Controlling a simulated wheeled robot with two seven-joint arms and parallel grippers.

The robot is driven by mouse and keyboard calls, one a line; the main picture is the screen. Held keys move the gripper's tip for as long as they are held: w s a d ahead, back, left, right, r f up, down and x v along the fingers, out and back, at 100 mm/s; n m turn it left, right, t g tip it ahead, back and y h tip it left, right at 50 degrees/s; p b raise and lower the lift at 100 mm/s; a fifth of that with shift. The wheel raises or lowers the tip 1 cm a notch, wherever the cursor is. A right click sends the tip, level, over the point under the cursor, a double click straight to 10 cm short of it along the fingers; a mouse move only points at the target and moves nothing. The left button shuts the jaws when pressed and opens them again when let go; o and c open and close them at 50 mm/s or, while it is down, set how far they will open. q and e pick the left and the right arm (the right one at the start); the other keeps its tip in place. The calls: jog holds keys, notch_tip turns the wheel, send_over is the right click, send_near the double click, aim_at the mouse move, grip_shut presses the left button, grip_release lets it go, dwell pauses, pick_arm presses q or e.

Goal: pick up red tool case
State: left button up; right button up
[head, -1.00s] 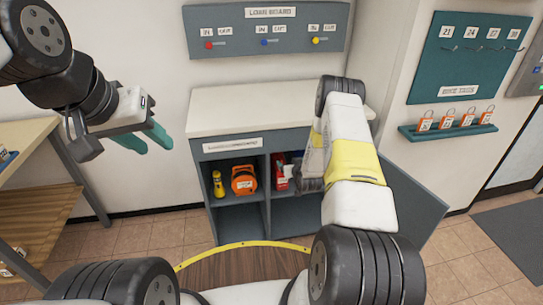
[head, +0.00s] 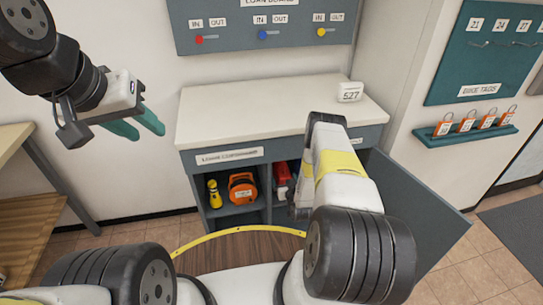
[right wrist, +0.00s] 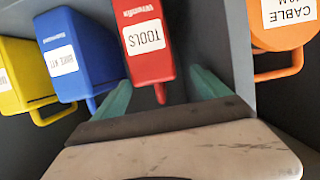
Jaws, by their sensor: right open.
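The red tool case (right wrist: 148,45), labelled TOOLS, fills the upper middle of the right wrist view, its red handle pointing toward me. In the head view the red case (head: 283,173) is inside the cabinet, partly hidden by my right arm. My right gripper (right wrist: 158,90) is open, with one teal finger on each side of the case's handle end. I cannot tell whether either finger touches it. In the head view the right gripper is hidden by the arm and cabinet. My left gripper (head: 137,125) is open and empty, raised to the left of the cabinet.
A blue case (right wrist: 75,55) and a yellow case (right wrist: 20,80) stand beside the red one. An orange cable reel (head: 242,187) and yellow torch (head: 214,193) are in the neighbouring compartment, behind a divider (right wrist: 232,45). The open cabinet door (head: 415,200) stands to the right.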

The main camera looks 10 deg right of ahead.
aim_at(282, 171)
jog(key=shift+d+x, duration=0.2)
jog(key=shift+x, duration=1.8)
jog(key=shift+d+x, duration=0.2)
jog(key=shift+x, duration=1.75)
jog(key=shift+s+f, duration=0.1)
grip_shut()
